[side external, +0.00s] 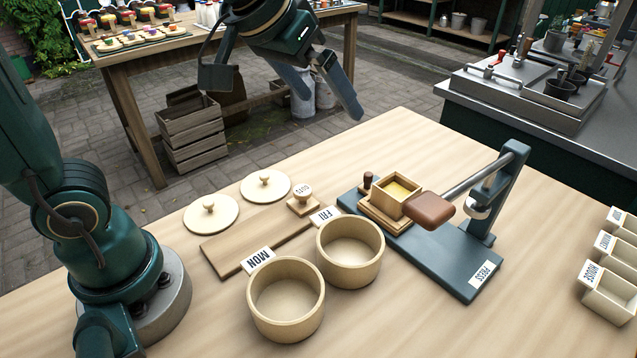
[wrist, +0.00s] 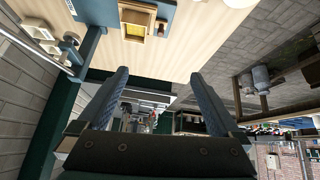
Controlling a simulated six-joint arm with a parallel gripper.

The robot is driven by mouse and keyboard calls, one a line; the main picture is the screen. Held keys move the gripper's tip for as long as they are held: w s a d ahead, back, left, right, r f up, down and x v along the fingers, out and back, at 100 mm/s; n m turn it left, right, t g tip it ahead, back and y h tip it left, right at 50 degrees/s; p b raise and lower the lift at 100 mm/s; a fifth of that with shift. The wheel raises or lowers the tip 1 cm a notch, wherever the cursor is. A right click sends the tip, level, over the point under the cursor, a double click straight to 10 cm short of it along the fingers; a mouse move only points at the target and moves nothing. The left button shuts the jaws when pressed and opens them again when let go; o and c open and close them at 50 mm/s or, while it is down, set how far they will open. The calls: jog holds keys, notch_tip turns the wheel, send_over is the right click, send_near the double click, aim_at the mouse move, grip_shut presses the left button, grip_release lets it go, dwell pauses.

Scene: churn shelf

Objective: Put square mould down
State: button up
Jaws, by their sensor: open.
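The square mould (side external: 398,194) is a small wooden box with yellow filling. It sits upright on a wooden base at the left part of the blue press plate (side external: 440,246), near the brown press head (side external: 431,209). In the wrist view the mould (wrist: 137,31) shows at the top, seen past the fingers. My gripper (side external: 322,100) is open and empty, raised well above and behind the table, apart from the mould. Its two fingers (wrist: 164,95) stand wide apart in the wrist view with nothing between them.
Two round wooden bowls (side external: 286,322) stand in front, by a board (side external: 232,253) with MON and FRI labels. Two round lids (side external: 211,214) and a stamp (side external: 303,203) lie behind. Labelled trays (side external: 606,297) line the right edge. The table's front right is clear.

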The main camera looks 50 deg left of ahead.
jog(key=w+d+f+g, duration=0.1)
jog(key=w+d+f, duration=0.4)
jog(key=w, duration=0.4)
jog(key=m+g, duration=0.1)
jog(key=g, duration=0.1)
send_over(399, 191)
jog(key=s, duration=0.3)
jog(key=f, duration=0.8)
jog(key=shift+w+f, duration=0.25)
jog(key=shift+f, duration=0.05)
jog(key=shift+x, duration=2.35)
jog(key=shift+r, duration=0.1)
jog(key=c, duration=1.4)
